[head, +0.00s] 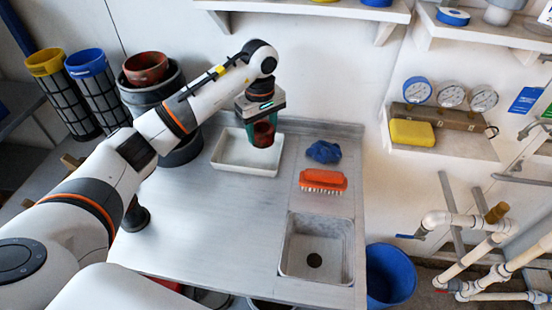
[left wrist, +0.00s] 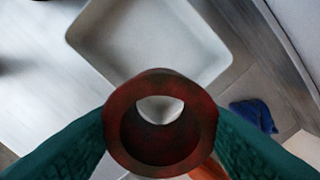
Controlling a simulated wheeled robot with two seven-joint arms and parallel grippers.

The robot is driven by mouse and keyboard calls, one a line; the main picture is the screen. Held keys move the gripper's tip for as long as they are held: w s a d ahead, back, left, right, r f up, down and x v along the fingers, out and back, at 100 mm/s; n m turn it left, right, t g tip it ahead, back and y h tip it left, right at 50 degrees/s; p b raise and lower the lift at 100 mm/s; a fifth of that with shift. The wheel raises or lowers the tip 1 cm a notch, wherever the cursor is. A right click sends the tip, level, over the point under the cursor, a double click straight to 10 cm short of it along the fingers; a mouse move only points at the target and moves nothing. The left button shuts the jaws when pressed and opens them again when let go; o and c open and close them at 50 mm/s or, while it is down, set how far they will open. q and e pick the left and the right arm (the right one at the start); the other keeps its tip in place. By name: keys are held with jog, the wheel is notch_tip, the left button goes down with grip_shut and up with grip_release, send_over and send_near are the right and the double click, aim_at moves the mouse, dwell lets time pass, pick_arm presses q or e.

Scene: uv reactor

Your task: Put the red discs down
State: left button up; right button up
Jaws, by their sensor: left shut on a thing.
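My left gripper (head: 262,118) is shut on a dark red ring-shaped piece (head: 264,135). In the left wrist view the red piece (left wrist: 160,146) sits between the green fingers and is hollow, with a pale surface showing through its hole. Whether it is one disc or several together I cannot tell. The gripper holds it over the white tray (head: 228,166), near the tray's right end. The white tray (left wrist: 150,42) looks empty where it shows. The exact height above the tray is not clear. My right gripper is not in view.
Right of the tray lie a blue cloth (head: 323,152) and an orange brush (head: 323,180). A sink (head: 316,250) is at the front right. Black, yellow and blue-rimmed bins (head: 45,62) stand at the left. The worktop (head: 220,220) in front of the tray is clear.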

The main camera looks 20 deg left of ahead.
pick_arm(q)
send_over(262, 164)
notch_tip(262, 164, down, 5)
jog(key=shift+s+r+p, duration=0.1)
jog(key=shift+r+p, duration=0.1)
jog(key=shift+p, duration=0.1)
jog(key=shift+d+f, duration=0.1)
jog(key=shift+f, duration=2.1)
jog(key=shift+f, duration=0.15)
jog(key=o, duration=0.7)
notch_tip(262, 164, up, 12)
jog(key=b, duration=0.1)
jog(key=shift+r, duration=0.2)
